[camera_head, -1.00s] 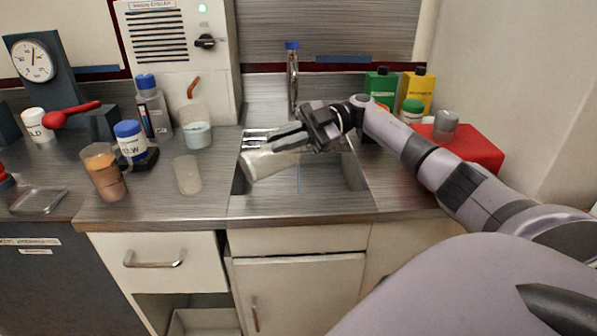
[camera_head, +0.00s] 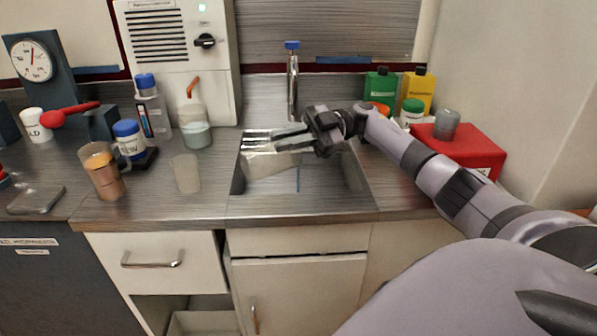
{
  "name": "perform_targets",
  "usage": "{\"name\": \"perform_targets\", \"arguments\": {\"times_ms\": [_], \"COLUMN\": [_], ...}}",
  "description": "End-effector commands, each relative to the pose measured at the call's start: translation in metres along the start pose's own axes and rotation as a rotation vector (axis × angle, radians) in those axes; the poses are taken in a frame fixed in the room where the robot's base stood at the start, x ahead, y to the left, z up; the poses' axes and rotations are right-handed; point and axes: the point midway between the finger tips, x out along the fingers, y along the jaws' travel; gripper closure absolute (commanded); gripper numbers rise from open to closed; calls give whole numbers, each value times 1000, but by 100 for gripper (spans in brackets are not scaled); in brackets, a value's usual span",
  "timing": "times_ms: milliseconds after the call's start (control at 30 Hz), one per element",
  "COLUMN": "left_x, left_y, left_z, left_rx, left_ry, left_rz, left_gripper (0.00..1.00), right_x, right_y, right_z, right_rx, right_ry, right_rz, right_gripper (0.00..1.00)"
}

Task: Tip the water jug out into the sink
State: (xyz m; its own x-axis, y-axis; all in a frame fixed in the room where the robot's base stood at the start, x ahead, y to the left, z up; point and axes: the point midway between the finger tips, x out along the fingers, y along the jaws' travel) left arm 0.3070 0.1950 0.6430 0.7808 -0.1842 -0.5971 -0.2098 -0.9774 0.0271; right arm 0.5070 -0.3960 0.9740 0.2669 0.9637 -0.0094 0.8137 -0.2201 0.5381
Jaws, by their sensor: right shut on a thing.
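The water jug (camera_head: 266,166), pale and translucent, lies tipped well over to the left above the sink (camera_head: 330,201). My right gripper (camera_head: 277,143) is shut on it from the right, and its fingers hide part of the jug's upper side. I cannot tell how much water is in the jug. A thin bluish vertical line shows in the basin to the right of the jug; I cannot tell whether it is water. My left gripper is not in view.
A faucet (camera_head: 292,80) with a blue top stands behind the sink. A tan-filled cup (camera_head: 104,176), a clear cup (camera_head: 186,174) and a blue-capped jar (camera_head: 130,140) stand on the left counter. A red box (camera_head: 462,150) and several bottles stand at right.

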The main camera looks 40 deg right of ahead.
Motion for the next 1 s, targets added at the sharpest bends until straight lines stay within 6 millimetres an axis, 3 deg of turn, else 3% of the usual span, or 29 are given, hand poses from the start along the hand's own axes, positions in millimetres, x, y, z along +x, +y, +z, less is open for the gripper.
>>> {"name": "perform_targets", "arguments": {"times_ms": [567,733,800,1000], "left_x": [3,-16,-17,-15], "left_y": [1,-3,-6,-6], "left_z": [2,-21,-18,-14], "left_rx": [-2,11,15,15], "left_ry": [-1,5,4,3], "left_rz": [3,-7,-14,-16], "left_gripper": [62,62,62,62], "right_x": [-6,14,25,29], "right_y": [1,12,9,7], "right_z": [-1,-22,-18,-14], "right_rx": [3,-13,-10,-5], "right_ry": [54,-115,-177,-198], "right_rz": [35,-81,-122,-133], "right_gripper": [100,100,100,100]}}
